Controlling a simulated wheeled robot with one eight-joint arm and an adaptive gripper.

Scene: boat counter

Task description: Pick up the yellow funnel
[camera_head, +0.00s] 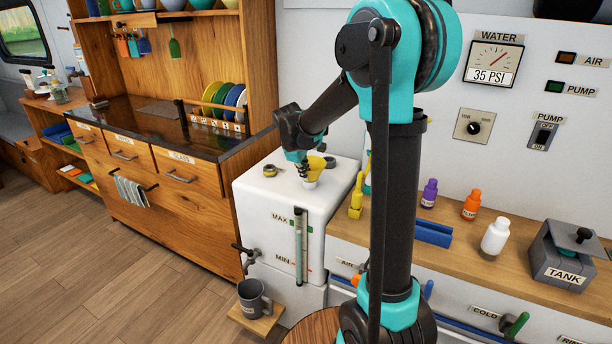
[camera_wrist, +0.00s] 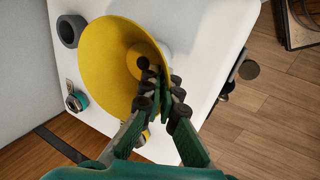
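The yellow funnel (camera_head: 316,163) is at the top of the white water tank (camera_head: 265,205), over a small white neck. In the wrist view its wide mouth (camera_wrist: 108,60) faces the camera, with the spout hole inside. My gripper (camera_head: 303,172) points down at the funnel's left side in the head view. In the wrist view the gripper fingers (camera_wrist: 160,88) are close together at the funnel's rim, one over the inside and the other by the outside. The fingers hide part of the rim, so I cannot tell whether they press on it.
A yellow item (camera_head: 356,200) stands right of the tank. Bottles (camera_head: 470,205) and a blue tray (camera_head: 433,233) are on the right counter. A grey mug (camera_head: 253,298) sits below the tap.

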